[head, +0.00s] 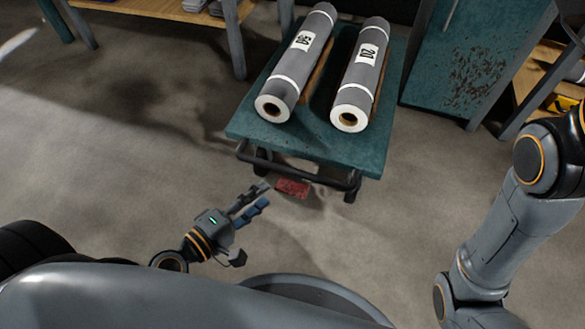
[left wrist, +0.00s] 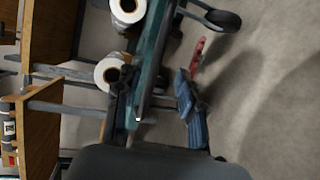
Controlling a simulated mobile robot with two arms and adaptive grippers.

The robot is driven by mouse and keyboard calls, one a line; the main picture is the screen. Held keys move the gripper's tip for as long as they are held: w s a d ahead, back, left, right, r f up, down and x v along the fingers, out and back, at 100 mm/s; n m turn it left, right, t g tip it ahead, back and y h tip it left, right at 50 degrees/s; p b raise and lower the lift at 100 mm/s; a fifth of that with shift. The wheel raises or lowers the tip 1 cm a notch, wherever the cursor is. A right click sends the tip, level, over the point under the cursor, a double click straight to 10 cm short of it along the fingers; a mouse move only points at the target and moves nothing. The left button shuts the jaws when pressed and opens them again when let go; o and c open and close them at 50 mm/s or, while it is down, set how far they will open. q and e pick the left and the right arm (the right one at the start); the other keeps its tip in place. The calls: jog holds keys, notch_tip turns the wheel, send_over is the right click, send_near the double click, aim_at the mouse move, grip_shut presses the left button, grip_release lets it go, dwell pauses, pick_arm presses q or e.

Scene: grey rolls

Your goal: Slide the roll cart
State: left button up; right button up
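The roll cart (head: 250,125) has a worn teal deck and stands ahead of me. Two grey rolls lie side by side on it: the left roll (head: 285,88), labelled 50, and the right roll (head: 346,95), labelled 20. A dark bar (head: 300,172) runs along the cart's near end, with a red plate (head: 292,188) low below it. My left gripper (head: 264,195) is open and empty just short of the near end. In the left wrist view, the deck edge (left wrist: 152,62) shows between its spread fingers (left wrist: 155,82); contact is unclear. My right gripper is out of view.
A teal cabinet (head: 470,60) stands close right of the cart. A wooden shelf (head: 175,12) is at the back left, another shelf (head: 545,72) at the right. The concrete floor (head: 110,150) left of the cart is clear.

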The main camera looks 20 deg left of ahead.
aim_at(293, 170)
pick_arm(q)
jog(key=p+x, duration=0.1)
jog(key=x, duration=1)
jog(key=shift+w+f, duration=0.15)
jog(key=shift+w, duration=0.05)
grip_shut()
